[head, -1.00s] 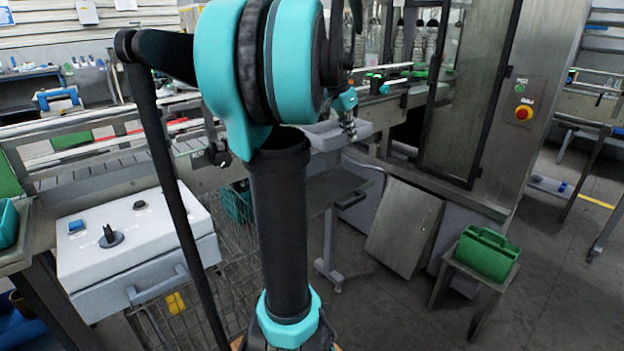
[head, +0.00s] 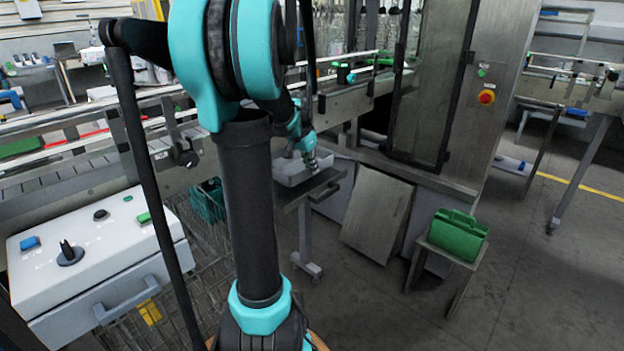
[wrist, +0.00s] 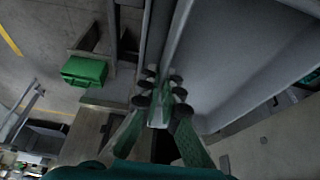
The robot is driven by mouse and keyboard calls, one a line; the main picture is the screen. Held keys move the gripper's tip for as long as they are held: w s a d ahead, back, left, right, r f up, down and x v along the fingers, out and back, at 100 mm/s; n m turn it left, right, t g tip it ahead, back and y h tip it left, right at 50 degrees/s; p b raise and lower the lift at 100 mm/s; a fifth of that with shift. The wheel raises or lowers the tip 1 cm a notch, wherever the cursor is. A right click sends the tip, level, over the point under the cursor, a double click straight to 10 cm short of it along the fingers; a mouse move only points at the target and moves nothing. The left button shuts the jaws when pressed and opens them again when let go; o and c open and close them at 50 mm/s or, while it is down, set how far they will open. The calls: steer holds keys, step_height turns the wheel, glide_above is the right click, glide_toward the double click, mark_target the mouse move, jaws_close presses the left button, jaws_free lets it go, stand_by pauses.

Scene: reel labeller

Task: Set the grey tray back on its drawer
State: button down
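The grey tray (head: 290,174) is in the middle of the head view, partly hidden behind my arm. It is at or just above the flat grey drawer (head: 322,187) on its stand; I cannot tell whether it touches. My gripper (head: 311,165) is at the tray's right end. In the wrist view, the tray (wrist: 245,55) fills the upper right. My gripper (wrist: 160,100) has its fingers on both sides of the tray's rim, and they look closed on it.
A conveyor (head: 60,185) runs behind the tray at left. A steel machine cabinet (head: 480,60) stands at right. A green caddy (head: 458,235) sits on a low stool, also in the wrist view (wrist: 84,71). A white control box (head: 95,245) is at front left.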

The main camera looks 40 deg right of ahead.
mark_target(311, 176)
steer(key=shift+f, duration=2.25)
steer(key=c, duration=2)
jaws_free()
steer(key=shift+f, duration=0.1)
steer(key=v, duration=1.2)
